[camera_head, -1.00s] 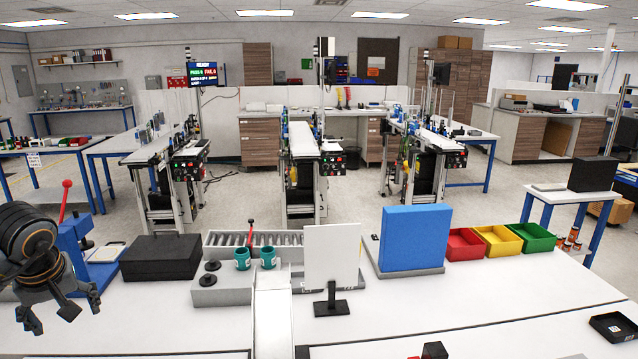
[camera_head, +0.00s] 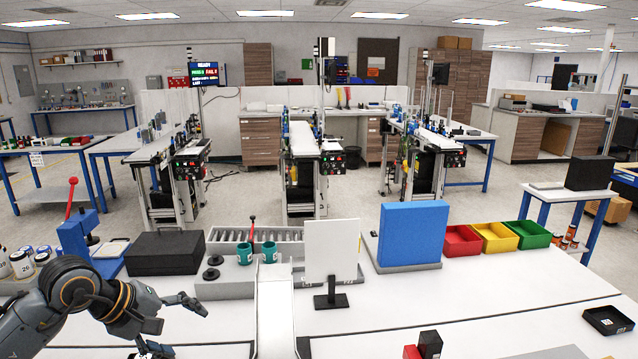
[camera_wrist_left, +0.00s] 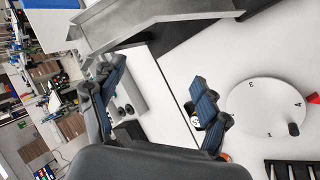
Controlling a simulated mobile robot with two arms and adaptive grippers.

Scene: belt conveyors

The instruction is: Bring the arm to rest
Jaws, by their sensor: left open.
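My left arm comes in at the lower left of the head view, over the white table (camera_head: 480,310). My left gripper (camera_head: 178,325) is above the table's near left part, its fingers spread and pointing right. In the left wrist view the gripper (camera_wrist_left: 160,95) shows two dark fingers wide apart with nothing between them. My right gripper is not in view.
A grey chute (camera_head: 275,310), white panel on a stand (camera_head: 332,250), black block (camera_head: 165,253) and two teal cups (camera_head: 257,253) stand ahead. A blue panel (camera_head: 412,235) and coloured bins (camera_head: 495,237) are right. The wrist view shows a numbered white disc (camera_wrist_left: 265,105).

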